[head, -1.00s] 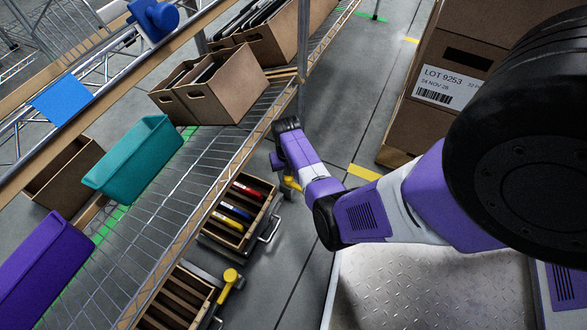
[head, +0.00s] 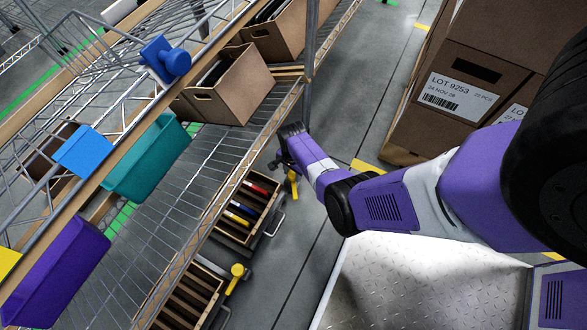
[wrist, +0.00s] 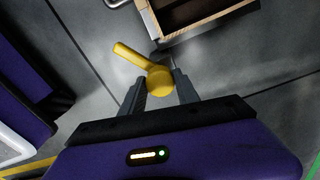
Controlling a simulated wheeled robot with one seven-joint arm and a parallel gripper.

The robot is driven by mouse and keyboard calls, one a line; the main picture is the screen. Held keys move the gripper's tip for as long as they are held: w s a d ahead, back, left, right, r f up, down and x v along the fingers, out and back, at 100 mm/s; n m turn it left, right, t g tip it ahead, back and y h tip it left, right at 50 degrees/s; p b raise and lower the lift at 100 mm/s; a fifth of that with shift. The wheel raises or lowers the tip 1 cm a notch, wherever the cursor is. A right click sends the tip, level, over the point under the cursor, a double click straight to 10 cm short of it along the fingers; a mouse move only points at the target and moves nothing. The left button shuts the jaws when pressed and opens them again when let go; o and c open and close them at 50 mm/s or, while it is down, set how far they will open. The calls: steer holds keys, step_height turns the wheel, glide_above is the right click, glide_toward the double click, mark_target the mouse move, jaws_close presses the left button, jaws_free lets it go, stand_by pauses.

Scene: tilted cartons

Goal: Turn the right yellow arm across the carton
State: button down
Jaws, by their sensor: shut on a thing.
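The right yellow arm (wrist: 132,56) shows in the wrist view as a bar with a round knob, pointing to the upper left. My gripper (wrist: 160,88) is shut on the knob, one finger on each side. In the head view the yellow arm (head: 293,184) shows below my gripper (head: 283,166), partly hidden by it. The carton (head: 239,230), an open tray with red, blue and yellow items, is to the left of the gripper. Its corner (wrist: 180,33) shows at the top of the wrist view. The yellow bar lies beside the carton there, not over it.
A second yellow arm (head: 236,272) stands by another slotted carton (head: 180,305) at lower left. A wire shelf (head: 165,210) with bins and boxes overhangs on the left. A stacked labelled box (head: 440,100) stands at right. Grey floor (head: 300,262) lies open between.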

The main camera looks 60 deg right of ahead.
steer(key=m+p, duration=0.1)
steer(key=m, duration=0.5)
steer(key=shift+m, duration=0.3)
stand_by(0.5)
steer(key=c, duration=0.9)
jaws_free()
step_height(320, 180, up, 8)
steer(key=p, duration=0.5)
steer(key=shift+f, duration=0.1)
